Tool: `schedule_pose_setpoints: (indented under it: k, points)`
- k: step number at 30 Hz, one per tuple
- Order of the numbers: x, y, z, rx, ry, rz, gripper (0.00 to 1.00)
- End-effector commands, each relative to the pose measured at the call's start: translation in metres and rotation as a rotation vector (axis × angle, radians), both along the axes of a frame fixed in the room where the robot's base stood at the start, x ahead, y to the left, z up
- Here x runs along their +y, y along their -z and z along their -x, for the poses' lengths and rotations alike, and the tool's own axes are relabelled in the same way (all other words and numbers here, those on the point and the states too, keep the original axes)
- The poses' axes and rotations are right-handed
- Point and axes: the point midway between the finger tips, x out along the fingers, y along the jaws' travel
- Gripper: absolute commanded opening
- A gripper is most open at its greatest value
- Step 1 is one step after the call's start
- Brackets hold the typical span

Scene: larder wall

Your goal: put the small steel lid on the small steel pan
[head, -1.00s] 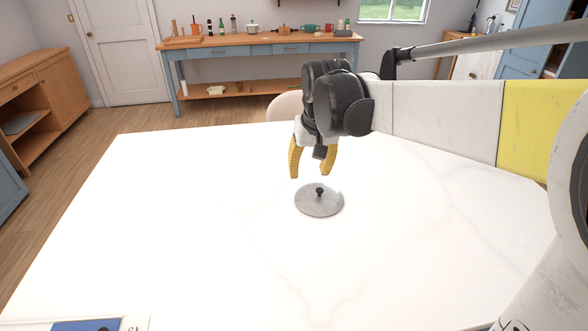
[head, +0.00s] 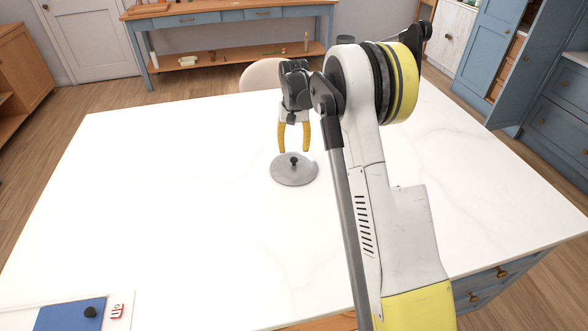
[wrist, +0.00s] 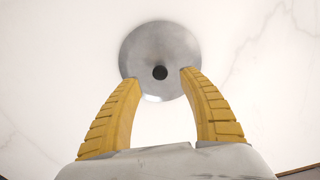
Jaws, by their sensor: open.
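The small steel lid (head: 285,173) lies flat on the white marble table, with a black knob at its centre. It also shows in the wrist view (wrist: 143,50), with the knob between and just beyond the fingertips. My gripper (head: 294,151) is open, its two yellow fingers pointing down just above the lid, on either side of the knob. In the wrist view the fingertips (wrist: 162,74) overlap the lid's near rim; I cannot tell whether they touch it. Nothing is held. I do not see the small steel pan in either view.
The white table top (head: 150,190) is clear around the lid. A blue and white item with a dark knob (head: 90,312) sits at its near left corner. A chair (head: 262,75) stands at the far edge. A blue workbench (head: 235,12) is against the back wall.

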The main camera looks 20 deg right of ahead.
Motion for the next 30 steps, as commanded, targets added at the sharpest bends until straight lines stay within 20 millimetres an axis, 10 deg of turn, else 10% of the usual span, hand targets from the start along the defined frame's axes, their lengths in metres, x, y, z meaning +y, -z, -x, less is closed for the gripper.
schedule_pose_setpoints:
  k: [21, 26, 30]
  points:
    - [-0.003, 0.062, -0.005, -0.001, 0.000, 0.000, 0.50]
    - [-0.003, 0.062, -0.005, -0.001, 0.000, 0.000, 0.05]
    - [-0.003, 0.062, -0.005, -0.001, 0.000, 0.000, 0.00]
